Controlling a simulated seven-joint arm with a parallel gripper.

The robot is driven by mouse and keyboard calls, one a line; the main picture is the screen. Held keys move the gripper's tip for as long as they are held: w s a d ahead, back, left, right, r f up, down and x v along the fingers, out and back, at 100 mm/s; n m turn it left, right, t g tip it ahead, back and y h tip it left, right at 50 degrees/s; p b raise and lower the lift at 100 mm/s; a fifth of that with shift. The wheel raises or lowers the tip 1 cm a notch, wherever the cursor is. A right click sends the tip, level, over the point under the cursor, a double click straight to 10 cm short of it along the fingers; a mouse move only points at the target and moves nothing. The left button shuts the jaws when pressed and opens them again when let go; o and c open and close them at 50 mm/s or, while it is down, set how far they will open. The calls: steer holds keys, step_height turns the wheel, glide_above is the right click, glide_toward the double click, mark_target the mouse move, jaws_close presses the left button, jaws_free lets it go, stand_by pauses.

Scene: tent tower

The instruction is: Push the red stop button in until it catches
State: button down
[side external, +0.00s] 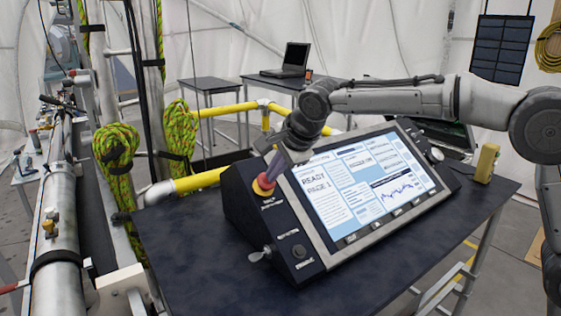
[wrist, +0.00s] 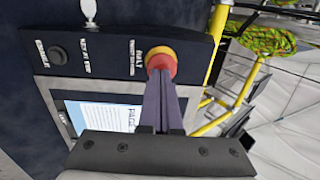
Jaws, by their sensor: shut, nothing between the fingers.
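The red stop button (side external: 264,185) sits on a yellow collar at the upper left of the sloped control panel. It also shows in the wrist view (wrist: 161,64), with the yellow ring around it. My gripper (side external: 270,176) is shut and empty, its purple fingers pointing down at the button. In the wrist view the closed fingertips (wrist: 160,72) overlap the near part of the red cap. They are at or very close to its face; I cannot tell whether they touch. How deep the button sits is not clear.
The console's lit screen (side external: 365,180) lies right of the button. A key-like lever (side external: 260,254) and a dark round knob (side external: 299,251) sit lower on the panel. A yellow block (side external: 485,163) stands at the dark table's right. Yellow rails run behind.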

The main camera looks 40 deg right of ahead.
mark_target(271, 184)
steer(key=shift+w+f, duration=0.15)
steer(key=shift+f, duration=0.1)
steer(key=shift+x, duration=1.2)
steer(key=shift+f, duration=0.15)
steer(key=v, duration=1.5)
steer(key=shift+r, duration=0.35)
steer(key=shift+d, duration=0.1)
